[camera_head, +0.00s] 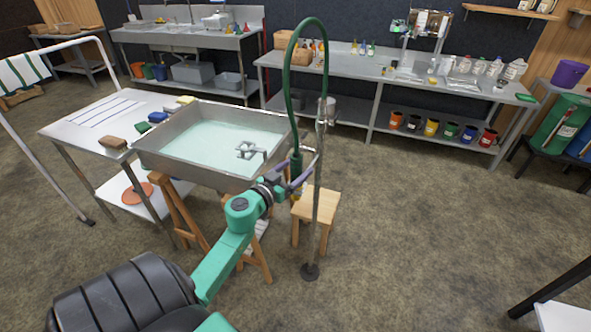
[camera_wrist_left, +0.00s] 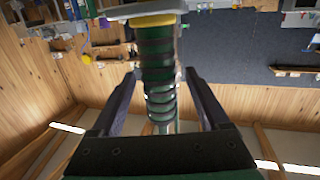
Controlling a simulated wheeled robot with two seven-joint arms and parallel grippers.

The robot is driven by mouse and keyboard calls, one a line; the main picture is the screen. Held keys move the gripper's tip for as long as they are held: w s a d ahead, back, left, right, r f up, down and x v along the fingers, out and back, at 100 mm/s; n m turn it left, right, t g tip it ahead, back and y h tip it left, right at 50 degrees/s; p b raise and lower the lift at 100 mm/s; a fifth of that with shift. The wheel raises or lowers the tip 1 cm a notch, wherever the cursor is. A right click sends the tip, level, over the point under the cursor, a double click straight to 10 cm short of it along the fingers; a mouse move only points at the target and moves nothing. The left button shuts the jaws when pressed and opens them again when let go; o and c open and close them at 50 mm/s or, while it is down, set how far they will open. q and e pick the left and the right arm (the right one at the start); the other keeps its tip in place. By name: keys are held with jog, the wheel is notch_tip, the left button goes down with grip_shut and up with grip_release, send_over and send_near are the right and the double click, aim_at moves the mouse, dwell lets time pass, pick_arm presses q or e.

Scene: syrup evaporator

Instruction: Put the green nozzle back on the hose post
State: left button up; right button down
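The green nozzle (camera_head: 296,168) is upright just left of the hose post (camera_head: 317,200), with its yellow end down. The green hose (camera_head: 288,75) rises from it and loops over to the post. My right gripper is not in view.
The steel pan (camera_head: 170,157) of pale liquid stands on wooden trestles left of the post. A wooden stool (camera_head: 322,208) is close behind the post. A steel side table (camera_head: 90,112) is at left, a long bench (camera_head: 350,75) behind.

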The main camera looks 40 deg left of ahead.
pick_arm(q)
jog(key=shift+f, duration=0.1)
jog(key=shift+s, duration=0.3)
jog(key=s+d+r+b, duration=0.1)
jog(key=s, duration=1.3)
jog(key=shift+b, duration=0.4)
